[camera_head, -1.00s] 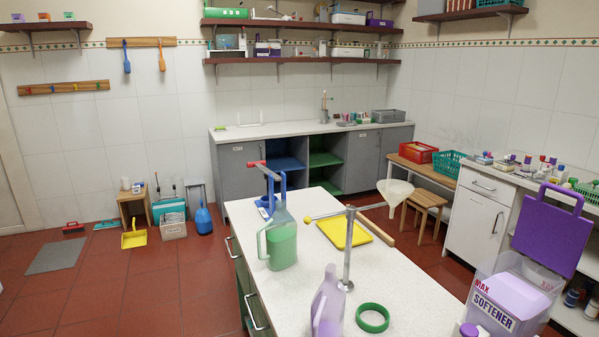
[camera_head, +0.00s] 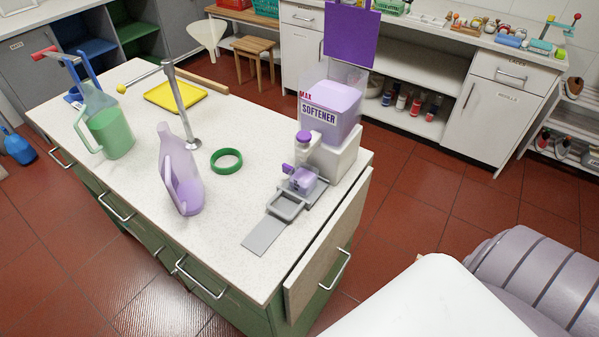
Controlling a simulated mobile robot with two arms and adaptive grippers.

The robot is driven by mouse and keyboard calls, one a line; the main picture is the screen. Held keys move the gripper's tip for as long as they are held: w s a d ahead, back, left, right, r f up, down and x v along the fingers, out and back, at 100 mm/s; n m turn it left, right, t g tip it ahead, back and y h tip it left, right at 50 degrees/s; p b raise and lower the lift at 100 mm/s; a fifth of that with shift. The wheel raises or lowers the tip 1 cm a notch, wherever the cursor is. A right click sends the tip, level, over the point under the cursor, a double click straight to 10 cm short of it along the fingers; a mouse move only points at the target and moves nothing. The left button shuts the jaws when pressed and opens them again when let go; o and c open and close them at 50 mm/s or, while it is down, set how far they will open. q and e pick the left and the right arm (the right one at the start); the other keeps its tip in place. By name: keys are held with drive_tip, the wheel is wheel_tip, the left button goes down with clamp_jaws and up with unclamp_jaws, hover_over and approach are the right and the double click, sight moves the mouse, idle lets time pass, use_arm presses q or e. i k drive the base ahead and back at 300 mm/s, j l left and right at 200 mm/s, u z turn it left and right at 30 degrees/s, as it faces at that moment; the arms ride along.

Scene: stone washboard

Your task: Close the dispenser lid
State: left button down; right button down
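The softener dispenser (camera_head: 345,158) stands at the right end of the white-topped island. Its clear tank holds lilac softener and bears a "MAX SOFTENER" label. Its purple lid (camera_head: 350,36) is open and stands upright at the back of the tank, with its top cut off by the picture edge. A purple-capped spout (camera_head: 303,138) is on the dispenser's front, above a small clear cup (camera_head: 302,181) with lilac content. Neither of my grippers is in view.
A lilac jug (camera_head: 176,180), a green ring (camera_head: 226,160), a metal stand (camera_head: 182,110), a green-filled jug (camera_head: 108,130) and a yellow tray (camera_head: 176,95) occupy the island. A grey sliding tray (camera_head: 264,237) lies before the dispenser. Open red floor separates the island from the back counter.

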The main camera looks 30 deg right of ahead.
sight(351, 32)
drive_tip(key=z, duration=1.35)
